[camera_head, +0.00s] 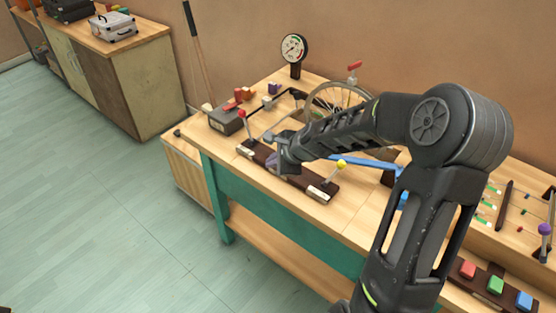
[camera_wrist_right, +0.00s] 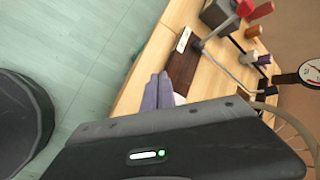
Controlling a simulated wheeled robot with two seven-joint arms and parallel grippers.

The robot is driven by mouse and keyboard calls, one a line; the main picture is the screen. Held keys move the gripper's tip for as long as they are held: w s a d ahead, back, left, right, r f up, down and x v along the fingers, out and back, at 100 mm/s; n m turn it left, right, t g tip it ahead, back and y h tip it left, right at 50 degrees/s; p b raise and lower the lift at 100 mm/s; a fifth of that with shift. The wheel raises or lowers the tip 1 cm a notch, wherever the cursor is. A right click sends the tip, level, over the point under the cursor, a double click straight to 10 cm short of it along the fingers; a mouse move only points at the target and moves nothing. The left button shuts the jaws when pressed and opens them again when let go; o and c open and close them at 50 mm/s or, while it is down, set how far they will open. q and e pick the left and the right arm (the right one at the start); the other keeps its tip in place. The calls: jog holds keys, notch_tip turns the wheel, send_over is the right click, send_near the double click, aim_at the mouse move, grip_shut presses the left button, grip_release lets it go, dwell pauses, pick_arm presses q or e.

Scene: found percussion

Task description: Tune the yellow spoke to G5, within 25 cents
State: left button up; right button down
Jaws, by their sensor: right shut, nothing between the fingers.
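A spoked wheel (camera_head: 318,98) stands on the bench, partly hidden behind my right arm; I cannot make out a yellow spoke. A dark wooden board (camera_head: 318,186) lies along the bench front, with a red-knobbed lever (camera_head: 241,114) at its left end and a yellow-knobbed lever (camera_head: 341,163) at its right. A round dial (camera_head: 293,48) stands behind; its reading is too small to tell. My right gripper (camera_head: 272,161) is shut and empty over the board's middle, between the levers. Its fingertips (camera_wrist_right: 158,92) show against the board in the wrist view. My left gripper is out of view.
A blue bar (camera_head: 365,162) lies beyond the yellow lever. Coloured buttons (camera_head: 495,285) are at the lower right. The floor in front is clear.

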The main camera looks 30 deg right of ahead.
jog(key=w+d+r+m+t+h, duration=0.1)
jog(key=d+r+m, duration=0.2)
jog(key=d+r, duration=0.3)
notch_tip(320, 180, up, 3)
jog(key=shift+f+m, duration=0.1)
jog(key=shift+m, duration=0.3)
jog(key=shift+f, duration=0.1)
notch_tip(320, 180, down, 7)
jog(key=b, duration=0.7)
jog(key=shift+f+b, duration=0.8)
jog(key=shift+f, duration=0.05)
dwell(0.7)
jog(key=shift+f+b, duration=0.3)
jog(key=shift+f, duration=0.15)
